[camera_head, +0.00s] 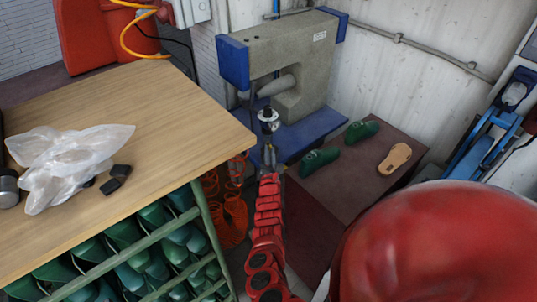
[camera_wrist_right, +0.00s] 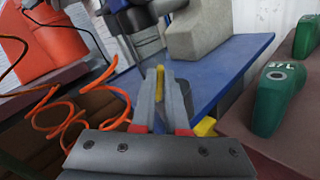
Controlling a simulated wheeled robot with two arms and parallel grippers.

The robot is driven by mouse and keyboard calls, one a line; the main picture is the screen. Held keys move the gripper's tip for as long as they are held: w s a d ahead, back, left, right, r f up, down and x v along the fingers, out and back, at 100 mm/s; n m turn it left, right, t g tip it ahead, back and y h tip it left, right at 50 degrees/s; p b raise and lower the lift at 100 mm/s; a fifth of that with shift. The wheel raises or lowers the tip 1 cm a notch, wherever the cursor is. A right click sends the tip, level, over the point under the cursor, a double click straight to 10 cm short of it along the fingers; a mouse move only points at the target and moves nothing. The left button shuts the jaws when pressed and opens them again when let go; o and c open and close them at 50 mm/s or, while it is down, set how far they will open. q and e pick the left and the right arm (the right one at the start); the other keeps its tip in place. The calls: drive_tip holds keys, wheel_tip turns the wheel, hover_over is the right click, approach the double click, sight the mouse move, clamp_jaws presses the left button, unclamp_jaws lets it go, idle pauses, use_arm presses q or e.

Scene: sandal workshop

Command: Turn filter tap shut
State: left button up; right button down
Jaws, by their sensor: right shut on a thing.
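My right gripper (camera_head: 268,156) reaches up to the blue bench by the big grey machine. In the right wrist view its two fingers (camera_wrist_right: 160,84) are closed together on a small yellow piece, which looks like the filter tap (camera_wrist_right: 160,71). Most of the tap is hidden between the fingers. A dark and light cylindrical fitting, apparently the filter (camera_head: 268,116), stands just beyond the gripper in the head view. My left gripper is not in view.
The grey machine (camera_head: 285,60) with blue ends stands on a blue bench (camera_head: 310,133). Two green shoe lasts (camera_head: 318,160) and a tan sole (camera_head: 394,158) lie on a brown table (camera_head: 345,190) to the right. A wooden table (camera_head: 150,180) with a plastic bag (camera_head: 70,160) is left. Orange hose coils (camera_wrist_right: 75,125) hang beside the gripper.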

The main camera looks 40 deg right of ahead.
drive_tip(key=shift+s+d+f+m+p, duration=0.1)
drive_tip(key=shift+f+m+p, duration=0.1)
drive_tip(key=shift+m, duration=1.95)
drive_tip(key=shift+s+d+f+m+p, duration=0.1)
drive_tip(key=shift+f+m, duration=0.1)
drive_tip(key=shift+m, duration=2)
drive_tip(key=shift+s+d+f+m+p, duration=0.1)
drive_tip(key=shift+f+m+p, duration=0.1)
drive_tip(key=shift+m, duration=1.95)
drive_tip(key=shift+w, duration=0.1)
drive_tip(key=c, duration=0.9)
unclamp_jaws()
drive_tip(key=shift+c, duration=0.2)
